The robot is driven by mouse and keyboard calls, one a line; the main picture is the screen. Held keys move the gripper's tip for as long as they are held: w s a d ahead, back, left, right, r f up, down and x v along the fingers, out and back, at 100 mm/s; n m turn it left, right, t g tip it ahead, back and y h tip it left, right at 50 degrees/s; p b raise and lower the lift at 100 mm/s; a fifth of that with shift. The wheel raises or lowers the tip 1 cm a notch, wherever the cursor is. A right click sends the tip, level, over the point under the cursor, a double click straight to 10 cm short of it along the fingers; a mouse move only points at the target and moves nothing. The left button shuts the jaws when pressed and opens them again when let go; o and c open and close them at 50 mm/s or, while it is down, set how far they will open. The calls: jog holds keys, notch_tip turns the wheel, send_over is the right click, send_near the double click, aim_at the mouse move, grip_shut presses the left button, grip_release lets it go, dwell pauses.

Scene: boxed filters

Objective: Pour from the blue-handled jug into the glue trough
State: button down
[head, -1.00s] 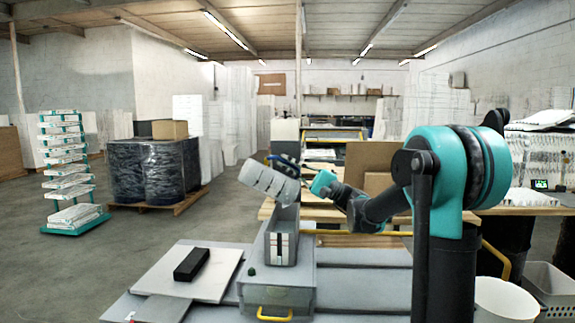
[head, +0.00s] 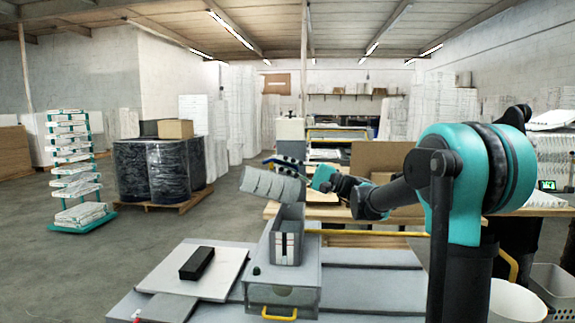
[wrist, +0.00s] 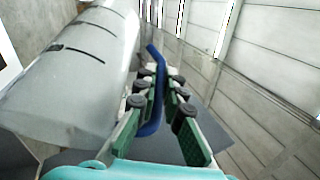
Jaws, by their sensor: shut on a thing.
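The jug (head: 270,187) is a pale grey ribbed vessel with a blue handle (wrist: 157,95). In the head view it lies on its side in the air, nearly level, its right end slightly lower and above the glue trough. The glue trough (head: 288,249) is a narrow grey open-topped box with a slotted front, upright on a grey unit. My gripper (wrist: 163,84) is shut on the blue handle, its green-padded fingers on either side of it; it also shows in the head view (head: 298,170). No stream is visible, and the inside of the trough is hidden.
The grey unit (head: 265,295) has a yellow drawer handle. A black block (head: 197,263) lies on a pale board (head: 222,283) to the left. The grey surface right of the trough is clear. A workbench with a brown panel (head: 377,162) stands behind.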

aim_at(267, 172)
jog(key=shift+a, duration=0.1)
dwell(0.3)
jog(key=shift+s+a+f+n+g+h, duration=0.15)
jog(key=shift+s+a+n+h, duration=0.1)
jog(key=shift+a+h, duration=0.3)
jog(key=shift+s+a+f+n+g+h, duration=0.15)
jog(key=shift+s+a+n+h, duration=0.1)
jog(key=shift+a+h, duration=0.25)
jog(key=shift+a, duration=0.2)
jog(key=shift+s+a+f+n+h, duration=0.25)
jog(key=shift+a+f+n+h, duration=0.1)
jog(key=shift+a+h, duration=0.25)
jog(key=shift+s+a+f+n+h, duration=0.2)
jog(key=shift+a+f+n+h, duration=0.1)
jog(key=shift+a+h, duration=0.25)
jog(key=shift+a, duration=0.15)
jog(key=shift+s+a+f+n+h, duration=0.15)
jog(key=shift+s+a+h, duration=0.05)
jog(key=shift+a+h, duration=0.3)
jog(key=shift+s+a+f+n+h, duration=0.1)
jog(key=shift+s+a+h, duration=0.1)
jog(key=shift+a+h, duration=0.3)
